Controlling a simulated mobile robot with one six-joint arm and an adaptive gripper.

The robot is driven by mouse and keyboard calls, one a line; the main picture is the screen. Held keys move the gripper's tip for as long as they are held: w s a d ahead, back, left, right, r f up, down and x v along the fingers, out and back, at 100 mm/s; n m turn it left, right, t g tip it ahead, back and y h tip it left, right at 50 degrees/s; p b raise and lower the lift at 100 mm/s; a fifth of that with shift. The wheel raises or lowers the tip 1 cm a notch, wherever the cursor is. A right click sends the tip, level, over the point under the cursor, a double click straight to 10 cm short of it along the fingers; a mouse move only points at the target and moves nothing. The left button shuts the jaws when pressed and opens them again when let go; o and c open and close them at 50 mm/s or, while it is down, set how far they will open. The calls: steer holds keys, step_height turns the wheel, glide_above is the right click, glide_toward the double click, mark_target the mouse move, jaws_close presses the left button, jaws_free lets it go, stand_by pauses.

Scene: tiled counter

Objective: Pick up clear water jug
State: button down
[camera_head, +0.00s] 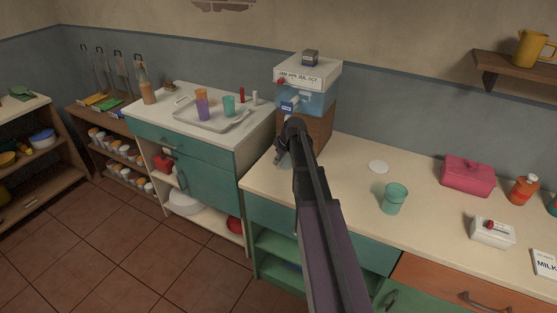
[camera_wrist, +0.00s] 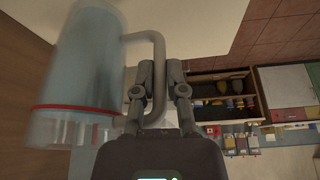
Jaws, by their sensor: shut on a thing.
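The clear water jug (camera_wrist: 78,75) fills the left of the wrist view. It is a pale see-through cylinder with a red band near one end and a grey loop handle (camera_wrist: 154,42). My gripper (camera_wrist: 158,88) is shut on this handle, with one finger on each side of it. In the head view my gripper (camera_head: 284,156) is low in front of the water dispenser, and my forearm covers most of it. The jug cannot be made out clearly there, so I cannot tell whether it touches the counter.
A water dispenser (camera_head: 316,99) with blue water stands on a wooden stand (camera_head: 318,128). A teal cup (camera_head: 394,198), a white disc (camera_head: 378,167) and a pink box (camera_head: 467,174) are to the right on the counter (camera_head: 350,190). A tray (camera_head: 222,121) with cups is to the left.

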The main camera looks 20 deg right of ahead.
steer(key=shift+r+p, duration=1.3)
steer(key=shift+r, duration=0.2)
steer(key=s+a+r+p, duration=0.1)
steer(key=s+a, duration=0.3)
steer(key=s, duration=1.1)
steer(key=shift+s+a+r, duration=0.15)
steer(key=shift+s, duration=0.1)
steer(key=shift+s, duration=0.1)
